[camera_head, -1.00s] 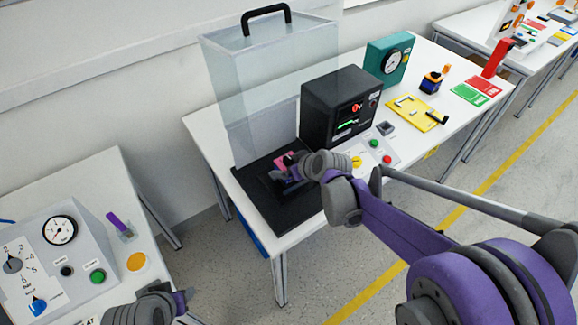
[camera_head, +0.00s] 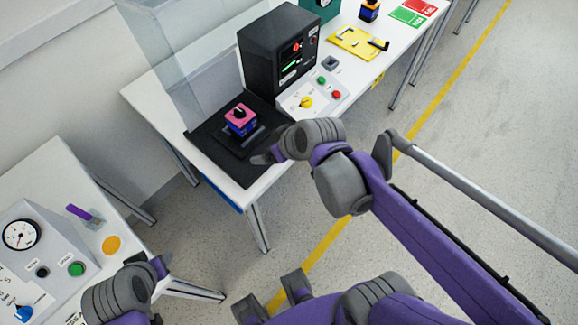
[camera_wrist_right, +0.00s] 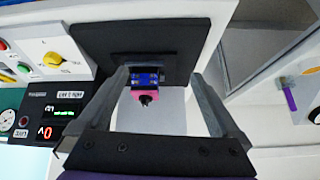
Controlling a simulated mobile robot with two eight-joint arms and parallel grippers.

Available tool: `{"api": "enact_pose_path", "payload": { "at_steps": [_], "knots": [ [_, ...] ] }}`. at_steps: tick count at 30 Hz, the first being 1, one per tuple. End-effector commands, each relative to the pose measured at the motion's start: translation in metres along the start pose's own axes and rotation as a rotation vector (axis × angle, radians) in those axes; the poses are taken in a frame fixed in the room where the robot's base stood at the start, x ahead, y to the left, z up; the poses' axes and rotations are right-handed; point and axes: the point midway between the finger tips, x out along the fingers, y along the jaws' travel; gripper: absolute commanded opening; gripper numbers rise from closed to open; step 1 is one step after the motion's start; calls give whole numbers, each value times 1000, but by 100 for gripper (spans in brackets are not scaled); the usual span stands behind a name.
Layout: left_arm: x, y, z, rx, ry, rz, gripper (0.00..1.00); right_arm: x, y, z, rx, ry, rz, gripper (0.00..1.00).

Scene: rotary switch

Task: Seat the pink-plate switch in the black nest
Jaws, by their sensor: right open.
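The switch (camera_head: 241,117) has a pink plate with a black knob on top and a blue body below. It stands upright at the black nest (camera_head: 258,137) on a black base; I cannot tell how deep its body sits. In the right wrist view the switch (camera_wrist_right: 146,83) shows between the spread fingers, apart from them. My right gripper (camera_head: 264,157) is open and empty, at the near right of the nest. My left gripper (camera_head: 160,266) is at the lower left, away from the switch; its finger opening is unclear.
A clear guard (camera_head: 190,60) stands behind the black base. A black display box (camera_head: 280,55) and a control panel with a yellow knob (camera_head: 306,102) stand to the right. A grey gauge console (camera_head: 40,250) is on the left table. Floor separates the tables.

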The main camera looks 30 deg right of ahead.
Motion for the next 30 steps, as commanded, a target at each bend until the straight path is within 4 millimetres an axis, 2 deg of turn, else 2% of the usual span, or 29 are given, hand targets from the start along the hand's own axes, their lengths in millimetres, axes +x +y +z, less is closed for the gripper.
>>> {"api": "enact_pose_path", "payload": {
  "at_steps": [1, 4, 6, 10, 19, 26, 30],
  "knots": [
    [0, 0, 0, 0, 0, 0, 50, -7, -8, 26, 25, -38, 18, 100],
    [0, 0, 0, 0, 0, 0, 50, -17, -12, 69, 87, -101, 73, 100],
    [0, 0, 0, 0, 0, 0, 50, -22, -12, 91, 123, -131, 109, 100],
    [0, 0, 0, 0, 0, 0, 50, -26, -11, 114, 166, -157, 151, 100],
    [0, 0, 0, 0, 0, 0, 50, -27, -10, 116, 175, -161, 160, 100],
    [-25, 0, -22, 0, 17, 0, 50, -48, -10, 90, 173, -144, 161, 100],
    [-23, 0, -20, 0, 15, 0, 50, -46, -10, 93, 173, -145, 161, 100]
  ]
}}
